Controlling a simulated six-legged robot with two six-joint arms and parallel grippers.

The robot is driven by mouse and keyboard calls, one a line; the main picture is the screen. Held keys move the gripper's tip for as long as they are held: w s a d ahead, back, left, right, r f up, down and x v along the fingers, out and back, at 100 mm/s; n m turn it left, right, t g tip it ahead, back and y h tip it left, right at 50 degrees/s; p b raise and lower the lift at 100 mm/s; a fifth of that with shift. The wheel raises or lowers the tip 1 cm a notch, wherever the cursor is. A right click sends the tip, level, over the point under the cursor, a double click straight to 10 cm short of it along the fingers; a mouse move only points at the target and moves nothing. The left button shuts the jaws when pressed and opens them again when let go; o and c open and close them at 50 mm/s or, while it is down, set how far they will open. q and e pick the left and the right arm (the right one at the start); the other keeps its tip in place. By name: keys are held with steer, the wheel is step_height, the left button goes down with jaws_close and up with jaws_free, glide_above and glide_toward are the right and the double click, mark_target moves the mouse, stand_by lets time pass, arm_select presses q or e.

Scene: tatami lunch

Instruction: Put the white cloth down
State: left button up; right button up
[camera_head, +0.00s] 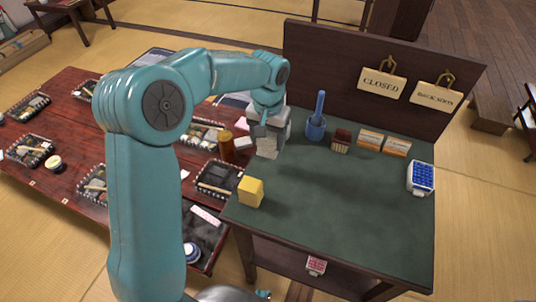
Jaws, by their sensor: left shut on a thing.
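My left arm comes in from the left, and its gripper (268,140) points down over the back left part of the green-topped table (335,195). The gripper is shut on the white cloth (267,151), a small pale folded piece that shows below the fingers. The cloth seems to hang a little above the table top or just at it; I cannot tell if it touches. The gripper body hides part of the cloth. My right gripper is not in view.
A yellow block (251,191) stands at the table's front left edge. The table's middle is clear.

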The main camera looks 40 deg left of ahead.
mark_target(268, 153)
arm_select(q)
steer(key=shift+f, duration=2.9)
steer(key=shift+f, duration=0.1)
steer(key=o, duration=0.9)
steer(key=shift+o, duration=0.2)
steer(key=r, duration=0.5)
steer(key=r+p, duration=0.1)
steer(key=r, duration=1)
steer(key=shift+s+a+r, duration=0.1)
steer(key=shift+s+a, duration=0.15)
steer(key=shift+a, duration=0.15)
